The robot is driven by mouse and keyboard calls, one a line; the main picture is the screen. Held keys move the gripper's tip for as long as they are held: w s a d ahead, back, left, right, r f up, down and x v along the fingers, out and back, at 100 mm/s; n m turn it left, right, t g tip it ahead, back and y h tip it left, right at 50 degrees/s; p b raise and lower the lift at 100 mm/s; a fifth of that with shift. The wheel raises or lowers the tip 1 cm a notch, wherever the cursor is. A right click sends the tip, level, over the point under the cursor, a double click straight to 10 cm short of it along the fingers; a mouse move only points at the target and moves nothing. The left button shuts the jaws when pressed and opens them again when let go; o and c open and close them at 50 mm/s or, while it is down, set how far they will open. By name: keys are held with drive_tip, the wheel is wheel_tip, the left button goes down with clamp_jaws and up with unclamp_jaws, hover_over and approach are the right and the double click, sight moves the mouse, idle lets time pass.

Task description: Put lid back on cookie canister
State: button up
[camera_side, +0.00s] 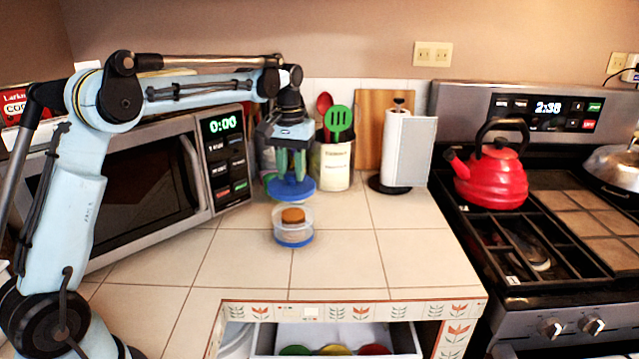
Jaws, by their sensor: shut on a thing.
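The cookie canister (293,235) is a clear round container with a blue base, upright on the tiled counter. A brown cookie (293,215) shows at its top. My gripper (291,172) points down with green fingers and is shut on the blue lid (291,190). The lid is a round disc, held roughly level. It appears above and a little behind the canister, apart from it in the picture. The exact depth between them is hard to tell.
A utensil crock (335,165) and a paper towel holder (397,150) stand behind. A microwave (120,185) is at left. A stove with a red kettle (493,175) is at right. An open drawer (335,338) is below the counter. Counter right of the canister is clear.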

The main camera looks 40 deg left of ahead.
sight(292, 184)
drive_tip(key=shift+f, duration=2.75)
drive_tip(key=shift+f, duration=0.15)
drive_tip(key=o, duration=1.6)
drive_tip(key=shift+r, duration=3.5)
